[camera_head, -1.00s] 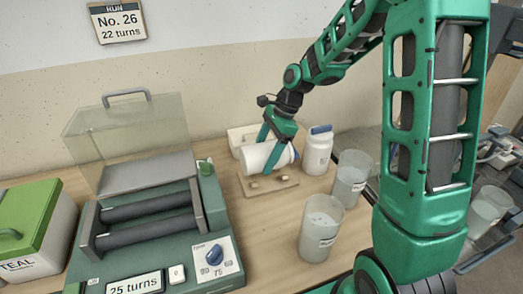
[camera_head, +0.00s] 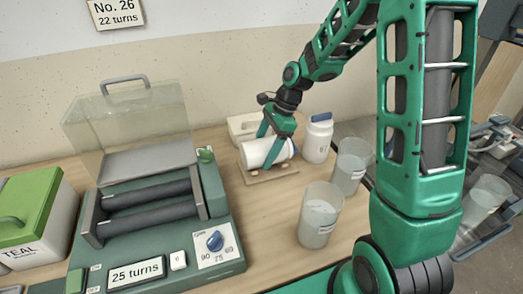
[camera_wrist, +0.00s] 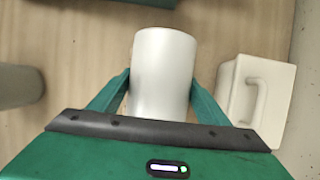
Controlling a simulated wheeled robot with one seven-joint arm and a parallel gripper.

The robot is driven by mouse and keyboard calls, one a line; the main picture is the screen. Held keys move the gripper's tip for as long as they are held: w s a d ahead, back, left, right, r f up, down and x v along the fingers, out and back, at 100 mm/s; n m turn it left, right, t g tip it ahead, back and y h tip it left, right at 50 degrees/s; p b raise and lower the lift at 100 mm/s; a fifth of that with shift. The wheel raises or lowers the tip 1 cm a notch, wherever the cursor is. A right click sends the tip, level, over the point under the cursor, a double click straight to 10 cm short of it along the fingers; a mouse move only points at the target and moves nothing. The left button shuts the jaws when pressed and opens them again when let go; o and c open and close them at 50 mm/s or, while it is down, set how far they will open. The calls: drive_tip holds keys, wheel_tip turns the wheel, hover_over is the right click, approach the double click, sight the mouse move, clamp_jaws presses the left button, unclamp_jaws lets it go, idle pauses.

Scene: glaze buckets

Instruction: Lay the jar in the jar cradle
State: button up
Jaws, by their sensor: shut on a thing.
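The white jar (camera_head: 262,152) lies on its side between the fingers of my gripper (camera_head: 270,145), its blue lid end to the right in the head view. My gripper is shut on the jar from above; the jar also shows in the wrist view (camera_wrist: 162,75) between the two green fingers. The jar cradle (camera_head: 268,176), a flat wooden board with small pegs, is directly below the jar. The jar is at or just above the cradle; I cannot tell whether it touches.
A second white jar with a blue lid (camera_head: 318,142) stands right of the cradle. Two clear buckets (camera_head: 319,225) (camera_head: 350,168) stand nearer. A white handled box (camera_wrist: 258,95) is behind. The roller machine (camera_head: 150,235) with its raised clear cover is at left, beside a green-lidded TEAL bin (camera_head: 30,222).

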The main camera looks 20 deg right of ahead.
drive_tip(key=shift+r, duration=0.1)
drive_tip(key=o, duration=1.5)
